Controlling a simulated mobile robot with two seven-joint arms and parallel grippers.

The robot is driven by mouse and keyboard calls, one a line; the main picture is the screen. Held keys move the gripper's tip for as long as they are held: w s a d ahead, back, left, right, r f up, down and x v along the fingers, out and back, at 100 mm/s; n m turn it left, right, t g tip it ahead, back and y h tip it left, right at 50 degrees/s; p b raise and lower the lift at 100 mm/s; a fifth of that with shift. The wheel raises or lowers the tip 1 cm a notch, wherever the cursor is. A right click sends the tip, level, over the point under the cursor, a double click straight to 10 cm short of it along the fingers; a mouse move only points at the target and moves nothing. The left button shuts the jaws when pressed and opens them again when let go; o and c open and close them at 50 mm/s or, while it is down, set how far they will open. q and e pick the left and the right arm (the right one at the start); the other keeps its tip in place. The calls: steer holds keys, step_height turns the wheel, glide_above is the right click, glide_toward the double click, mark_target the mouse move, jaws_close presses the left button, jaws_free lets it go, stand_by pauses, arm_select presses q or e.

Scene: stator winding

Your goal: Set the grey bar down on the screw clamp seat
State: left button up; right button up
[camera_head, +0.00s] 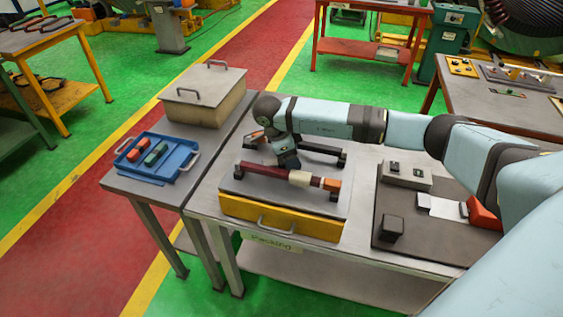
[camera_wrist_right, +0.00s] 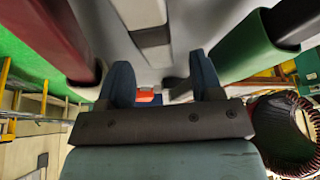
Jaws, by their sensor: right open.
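My right gripper (camera_head: 288,161) hangs over the grey plate on the middle bench, just behind a dark red bar (camera_head: 262,171) with a cream sleeve. In the right wrist view its two blue fingers (camera_wrist_right: 163,85) are apart, with nothing gripped between them. A pale grey bar-like piece with a darker middle (camera_wrist_right: 151,36) shows beyond the fingers; I cannot tell if it is the grey bar. The dark red bar is at left (camera_wrist_right: 55,35) and a green bar at right (camera_wrist_right: 245,45). I cannot surely pick out the screw clamp seat. My left gripper is out of view.
A dark board (camera_head: 410,232) at right carries a grey box (camera_head: 406,176), a white piece (camera_head: 444,207), a red block (camera_head: 484,214) and a black block (camera_head: 391,229). A blue tray (camera_head: 183,172) and lidded box (camera_head: 205,92) stand at left. A yellow front (camera_head: 282,221) with a handle lies below the plate.

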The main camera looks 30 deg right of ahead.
steer(key=shift+x, duration=0.95)
steer(key=shift+r, duration=0.1)
steer(key=shift+c, duration=0.4)
jaws_close()
